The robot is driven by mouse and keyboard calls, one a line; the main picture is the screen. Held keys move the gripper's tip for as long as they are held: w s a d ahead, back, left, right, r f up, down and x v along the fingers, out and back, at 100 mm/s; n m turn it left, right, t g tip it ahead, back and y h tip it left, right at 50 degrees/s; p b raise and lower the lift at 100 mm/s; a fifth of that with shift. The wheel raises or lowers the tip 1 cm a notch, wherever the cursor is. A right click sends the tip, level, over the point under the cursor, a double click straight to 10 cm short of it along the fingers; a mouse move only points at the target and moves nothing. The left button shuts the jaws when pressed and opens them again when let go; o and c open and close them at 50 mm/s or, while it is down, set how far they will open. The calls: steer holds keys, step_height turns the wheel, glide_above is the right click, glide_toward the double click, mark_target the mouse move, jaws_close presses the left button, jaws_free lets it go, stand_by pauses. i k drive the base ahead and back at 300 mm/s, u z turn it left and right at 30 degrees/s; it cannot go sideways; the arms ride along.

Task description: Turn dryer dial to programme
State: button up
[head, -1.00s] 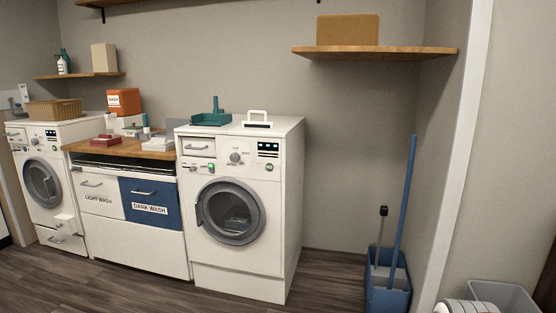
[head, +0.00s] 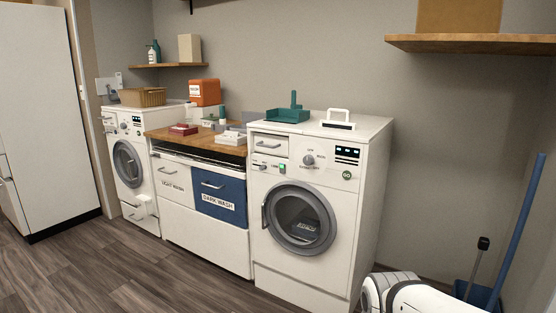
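Two white front-loading machines stand against the wall, and no readable label says which is the dryer. The nearer right machine (head: 345,215) has a round grey dial (head: 308,160) on its panel, with small markings around it too small to read surely. The far left machine (head: 147,196) has a similar small dial (head: 123,126). Both round doors look shut. My gripper is not in view; only a white part of my arm shows at the bottom right.
Between the machines is a cabinet with a light wash drawer (head: 171,181) and dark wash drawer (head: 220,196) under a wooden top (head: 197,141). A green dustpan (head: 288,114) and brush lie on the right machine. A blue broom (head: 518,230) stands right. Floor in front is clear.

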mark_target(308, 159)
steer(key=z, duration=0.1)
steer(key=i, duration=1.15)
steer(key=z, duration=0.8)
